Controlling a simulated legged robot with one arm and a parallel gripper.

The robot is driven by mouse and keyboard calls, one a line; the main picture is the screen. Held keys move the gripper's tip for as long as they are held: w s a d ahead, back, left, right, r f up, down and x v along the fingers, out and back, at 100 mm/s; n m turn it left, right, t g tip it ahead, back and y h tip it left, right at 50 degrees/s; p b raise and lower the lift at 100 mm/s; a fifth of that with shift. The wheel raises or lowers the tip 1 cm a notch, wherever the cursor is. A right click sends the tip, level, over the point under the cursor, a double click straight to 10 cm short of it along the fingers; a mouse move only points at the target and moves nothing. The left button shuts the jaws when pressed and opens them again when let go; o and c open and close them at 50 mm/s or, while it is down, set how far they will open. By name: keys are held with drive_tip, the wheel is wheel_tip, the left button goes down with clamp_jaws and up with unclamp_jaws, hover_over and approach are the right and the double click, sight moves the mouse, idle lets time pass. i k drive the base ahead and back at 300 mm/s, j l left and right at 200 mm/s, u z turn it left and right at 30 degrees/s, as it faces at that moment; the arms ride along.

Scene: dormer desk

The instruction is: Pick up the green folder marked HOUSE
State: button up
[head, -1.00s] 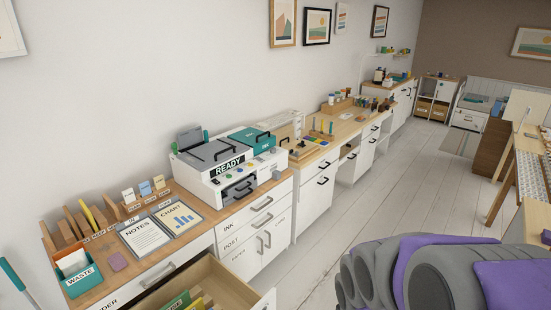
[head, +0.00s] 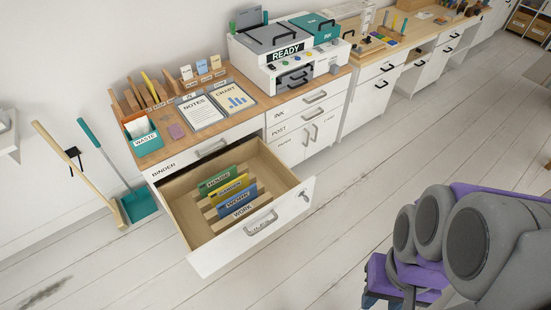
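The green folder marked HOUSE (head: 217,181) stands in the open drawer (head: 180,211), the rearmost of a row of folders. Its label faces the drawer front, and its lower part is hidden by the folders in front. A yellow folder (head: 229,190), a blue folder (head: 238,204) and a front folder marked WORK (head: 243,210) stand close before it. Parts of my grey and purple arm fill the lower right, well apart from the drawer. I cannot make out my gripper's fingers there.
The drawer front (head: 250,228) juts over the floor. Above it, the desk top holds a teal WASTE bin (head: 147,143), a NOTES board (head: 201,111) and a READY printer (head: 290,52). A broom (head: 85,170) and teal dustpan (head: 139,205) stand left. Floor before the drawer is clear.

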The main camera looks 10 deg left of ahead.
sight(212, 184)
drive_tip(key=k+u, duration=0.15)
drive_tip(key=u, duration=0.25)
drive_tip(key=k+u, duration=0.2)
drive_tip(key=u, duration=0.15)
drive_tip(key=k+j+u, duration=0.1)
drive_tip(key=u, duration=0.3)
drive_tip(key=k, duration=0.05)
